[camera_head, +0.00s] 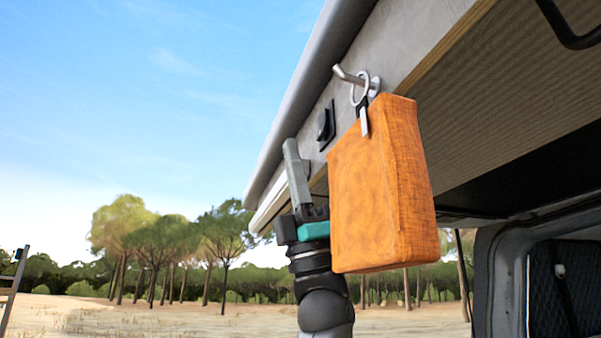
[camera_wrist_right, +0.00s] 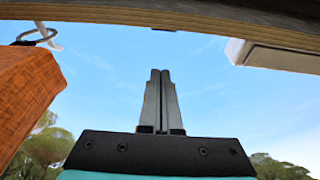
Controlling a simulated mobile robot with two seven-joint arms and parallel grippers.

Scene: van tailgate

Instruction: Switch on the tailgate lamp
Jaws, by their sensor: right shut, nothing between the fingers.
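A black rocker switch (camera_head: 326,125) sits on the grey inner edge of the raised tailgate (camera_head: 345,68). A pale bar, apparently the lamp (camera_head: 268,204), is fixed lower along that edge; its white housing also shows in the right wrist view (camera_wrist_right: 275,57). I cannot tell whether it is lit. My right gripper (camera_head: 291,146) points upward, left of and slightly below the switch, with its fingers together and empty. In the right wrist view the closed fingers (camera_wrist_right: 160,74) stand below the tailgate edge, apparently apart from it. My left gripper is not in view.
An orange bag-like block (camera_head: 380,185) hangs from a metal hook (camera_head: 350,76) by a ring, right of my right gripper and partly in front of its arm. It also shows at left in the right wrist view (camera_wrist_right: 25,95).

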